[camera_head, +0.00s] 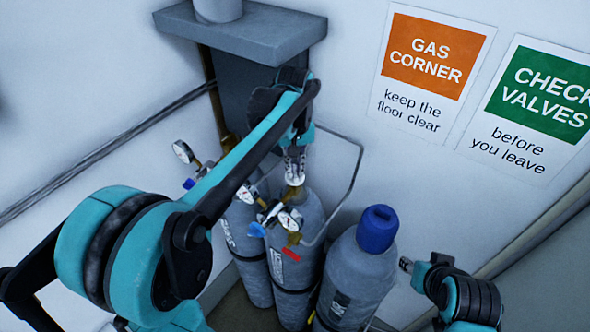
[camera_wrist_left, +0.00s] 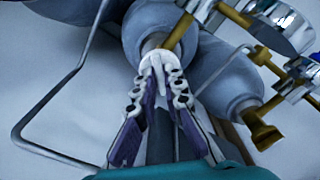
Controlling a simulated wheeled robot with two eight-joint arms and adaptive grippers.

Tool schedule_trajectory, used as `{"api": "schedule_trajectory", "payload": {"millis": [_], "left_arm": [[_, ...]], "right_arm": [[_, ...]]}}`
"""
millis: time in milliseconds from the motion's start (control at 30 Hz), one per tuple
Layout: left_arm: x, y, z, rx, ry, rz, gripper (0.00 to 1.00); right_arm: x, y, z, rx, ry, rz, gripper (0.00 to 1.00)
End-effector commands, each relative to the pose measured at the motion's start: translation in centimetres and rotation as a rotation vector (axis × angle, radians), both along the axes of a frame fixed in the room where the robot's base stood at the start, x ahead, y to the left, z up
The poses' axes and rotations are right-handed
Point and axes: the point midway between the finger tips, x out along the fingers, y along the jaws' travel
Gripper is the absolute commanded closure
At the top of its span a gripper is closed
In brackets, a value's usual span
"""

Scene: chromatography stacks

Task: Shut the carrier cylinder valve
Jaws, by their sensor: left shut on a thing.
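Two grey gas cylinders with brass regulators and gauges stand in the corner. My left gripper (camera_head: 294,172) reaches down onto the top of the nearer one (camera_head: 296,255), which has a red tag. In the left wrist view its fingers (camera_wrist_left: 160,72) are shut on a pale valve handwheel (camera_wrist_left: 159,58) above that cylinder's neck. The fingers hide part of the wheel. The second cylinder (camera_head: 243,245) stands just left of it, its top partly behind my arm. The cylinder labels are too small to read. My right gripper (camera_head: 405,265) is at the lower right, away from the valves.
A grey cylinder with a blue cap (camera_head: 377,229) stands at the right front. A bent metal rail (camera_head: 357,165) runs around the cylinders. Gauges (camera_head: 290,219) stick out close to my left gripper. A grey shelf (camera_head: 245,35) overhangs behind. Signs hang on the wall.

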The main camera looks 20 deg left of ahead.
Motion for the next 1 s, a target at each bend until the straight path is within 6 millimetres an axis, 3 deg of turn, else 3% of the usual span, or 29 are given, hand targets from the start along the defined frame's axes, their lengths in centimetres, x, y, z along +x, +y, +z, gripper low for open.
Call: {"api": "schedule_trajectory", "payload": {"millis": [600,1000], "left_arm": [[0.0,0.0,-0.1,0.001,-0.001,-0.562,1.00],[0.0,0.0,0.0,0.001,-0.001,-0.775,1.00]], "right_arm": [[0.0,0.0,-1.5,0.000,0.000,0.000,0.60],[0.0,0.0,-1.8,0.000,0.000,0.000,0.60]]}}
